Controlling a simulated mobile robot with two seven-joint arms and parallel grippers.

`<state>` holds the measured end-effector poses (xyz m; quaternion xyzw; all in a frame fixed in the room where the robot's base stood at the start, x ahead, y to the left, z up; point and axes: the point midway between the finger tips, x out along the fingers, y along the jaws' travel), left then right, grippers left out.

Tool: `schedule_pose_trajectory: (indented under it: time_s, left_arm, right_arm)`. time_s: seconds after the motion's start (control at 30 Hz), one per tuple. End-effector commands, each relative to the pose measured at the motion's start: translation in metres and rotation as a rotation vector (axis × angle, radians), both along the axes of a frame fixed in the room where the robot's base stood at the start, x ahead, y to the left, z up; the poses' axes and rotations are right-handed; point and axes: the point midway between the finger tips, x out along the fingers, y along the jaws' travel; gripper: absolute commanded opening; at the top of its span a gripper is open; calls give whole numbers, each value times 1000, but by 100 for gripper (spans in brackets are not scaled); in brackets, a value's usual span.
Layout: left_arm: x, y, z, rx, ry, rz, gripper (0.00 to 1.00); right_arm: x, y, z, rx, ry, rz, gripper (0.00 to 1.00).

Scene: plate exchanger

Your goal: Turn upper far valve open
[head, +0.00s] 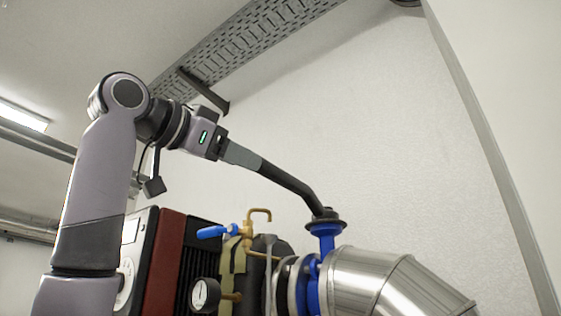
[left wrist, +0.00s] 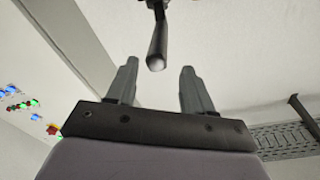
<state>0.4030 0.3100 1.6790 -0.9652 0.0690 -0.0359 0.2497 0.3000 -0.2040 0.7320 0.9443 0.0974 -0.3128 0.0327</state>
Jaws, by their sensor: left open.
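A valve has a long black lever handle (head: 291,184) on a blue neck (head: 326,238), above the metal-clad pipe in the head view. The lever slants up to the left from its round black hub. My left gripper (head: 243,156) is at the lever's free end. In the left wrist view, the lever's rounded end (left wrist: 156,62) shows between the tips of my two open fingers (left wrist: 159,72), with a gap on each side. I cannot tell how deep the end sits between them. My right gripper is in neither view.
Below my arm stand a dark red and black plate unit (head: 165,262), a pressure gauge (head: 205,294), a small blue-handled valve (head: 216,231) and a brass pipe (head: 260,214). A silver clad pipe (head: 385,283) bends to the lower right. A perforated tray (head: 250,40) hangs above.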

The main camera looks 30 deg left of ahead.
Motion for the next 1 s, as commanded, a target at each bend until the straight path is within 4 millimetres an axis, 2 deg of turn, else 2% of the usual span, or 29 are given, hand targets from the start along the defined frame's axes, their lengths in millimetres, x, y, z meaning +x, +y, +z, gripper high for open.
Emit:
schedule_pose_trajectory:
  time_s: [0.23,0.63,0.8,1.0]
  left_arm:
    - [9,-5,1,87,28,78,52]
    - [66,-9,1,85,27,75,52]
    - [74,-10,0,85,25,75,52]
    - [74,-10,0,84,25,75,52]
  right_arm:
    - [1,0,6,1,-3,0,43]
    - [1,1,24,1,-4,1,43]
    - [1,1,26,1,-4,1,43]
    - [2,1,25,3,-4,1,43]
